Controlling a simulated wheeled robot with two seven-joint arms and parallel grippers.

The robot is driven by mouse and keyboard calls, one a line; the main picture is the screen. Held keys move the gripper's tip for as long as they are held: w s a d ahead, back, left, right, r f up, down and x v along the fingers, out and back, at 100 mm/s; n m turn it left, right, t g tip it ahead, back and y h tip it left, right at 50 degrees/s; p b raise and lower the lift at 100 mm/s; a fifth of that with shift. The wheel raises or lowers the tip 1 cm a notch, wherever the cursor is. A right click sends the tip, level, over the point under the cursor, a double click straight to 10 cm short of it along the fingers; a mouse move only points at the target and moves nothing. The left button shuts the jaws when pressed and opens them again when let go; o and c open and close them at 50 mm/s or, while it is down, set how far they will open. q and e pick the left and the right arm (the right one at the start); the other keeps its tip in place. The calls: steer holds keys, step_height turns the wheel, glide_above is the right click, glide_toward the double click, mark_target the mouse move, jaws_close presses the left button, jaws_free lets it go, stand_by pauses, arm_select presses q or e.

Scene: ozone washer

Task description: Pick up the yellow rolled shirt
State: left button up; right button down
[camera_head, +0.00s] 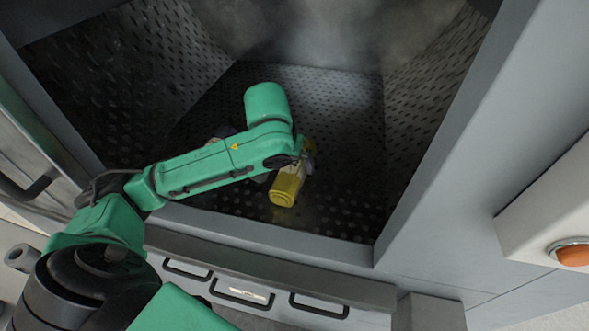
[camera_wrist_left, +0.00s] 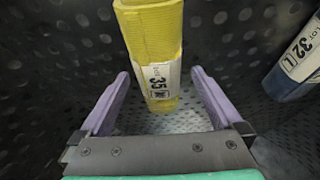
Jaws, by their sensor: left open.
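The yellow rolled shirt (camera_head: 287,187) lies on the perforated metal floor inside the washer. In the left wrist view the yellow roll (camera_wrist_left: 153,38) extends from the top edge down between the fingers, with a white label reading 35. My left gripper (camera_head: 307,158) is at the shirt, mostly hidden behind my green arm in the head view. In the wrist view its two purple fingers (camera_wrist_left: 160,78) are open, one on each side of the roll, with visible gaps. My right gripper is not in view.
A dark blue roll with a white label (camera_wrist_left: 294,68) lies to the right in the wrist view. Perforated walls (camera_head: 425,85) and a grey front rim (camera_head: 270,233) surround the chamber.

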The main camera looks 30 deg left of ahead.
mark_target(293, 165)
arm_select(q)
steer(key=x, duration=0.4)
steer(key=shift+d, duration=0.1)
steer(key=c, duration=1.5)
steer(key=shift+r, duration=0.1)
